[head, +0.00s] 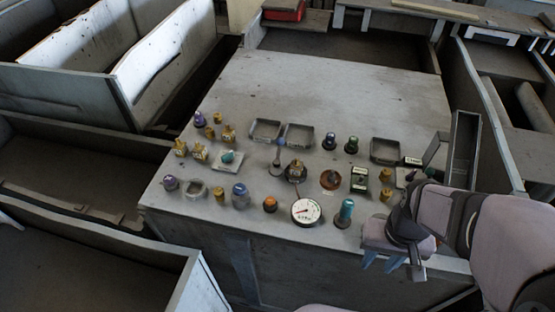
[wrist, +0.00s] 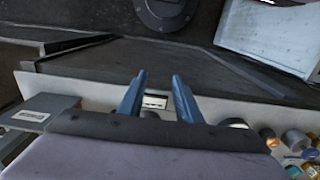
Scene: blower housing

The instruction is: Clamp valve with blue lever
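A small part with a blue piece (head: 281,141) sits mid-table between the grey trays in the head view; it may be the valve with the blue lever, but it is too small to be sure. A teal-topped part on a light square plate (head: 228,158) lies to its left. My gripper (head: 393,263) hangs beyond the table's near right edge, well apart from both. Its two blue fingers are spread, and in the wrist view the gap between the fingers (wrist: 159,88) is empty. I cannot pick out the valve in the wrist view.
The grey table (head: 330,88) is clear toward the back. Its front half holds a round white gauge (head: 306,211), a teal cylinder (head: 345,213), yellow fittings and several shallow trays. A tall open grey box (head: 464,150) stands at the right, near my arm. Low-walled bins border the left.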

